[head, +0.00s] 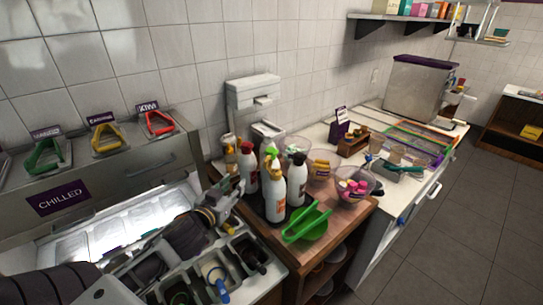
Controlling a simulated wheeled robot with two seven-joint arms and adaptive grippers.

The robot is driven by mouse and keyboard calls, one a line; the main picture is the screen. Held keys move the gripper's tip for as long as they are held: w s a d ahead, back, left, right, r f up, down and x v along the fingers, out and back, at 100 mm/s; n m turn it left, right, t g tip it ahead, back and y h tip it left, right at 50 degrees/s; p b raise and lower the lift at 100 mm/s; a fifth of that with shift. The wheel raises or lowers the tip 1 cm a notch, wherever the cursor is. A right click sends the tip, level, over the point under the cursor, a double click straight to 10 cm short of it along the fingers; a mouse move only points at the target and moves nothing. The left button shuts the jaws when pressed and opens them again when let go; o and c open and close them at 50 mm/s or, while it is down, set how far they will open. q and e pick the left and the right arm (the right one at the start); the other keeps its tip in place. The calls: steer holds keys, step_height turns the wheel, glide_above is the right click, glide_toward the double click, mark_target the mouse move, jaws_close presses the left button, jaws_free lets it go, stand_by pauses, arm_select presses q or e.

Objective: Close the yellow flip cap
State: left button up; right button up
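Several white squeeze bottles stand upright on the wooden cart. The front one (274,198) has a yellow-orange cap (270,164); whether its flip lid is up or down is too small to tell. A bottle with a red cap (247,148) is behind it to the left, and one with a black cap (298,159) is to its right. My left gripper (234,194) is to the left of the front bottle, seemingly apart from it. Its fingers are small and bunched together in the picture, so their opening is unclear. My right gripper is out of view.
A green scoop-like tool (306,223) lies in front of the bottles. Clear bowls, one with pink toppings (354,187), stand to the right. A tray with utensils (208,274) is below my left arm. An open lit chilled compartment (130,222) is at left.

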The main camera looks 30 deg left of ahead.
arm_select(q)
steer(key=d+r+h, duration=0.1)
steer(key=d+r+t+h, duration=0.2)
steer(key=d+r, duration=0.1)
steer(key=shift+w, duration=0.4)
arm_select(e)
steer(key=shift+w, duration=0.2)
arm_select(q)
steer(key=shift+w, duration=0.1)
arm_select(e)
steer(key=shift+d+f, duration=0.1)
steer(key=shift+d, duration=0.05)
arm_select(q)
steer(key=shift+w, duration=0.1)
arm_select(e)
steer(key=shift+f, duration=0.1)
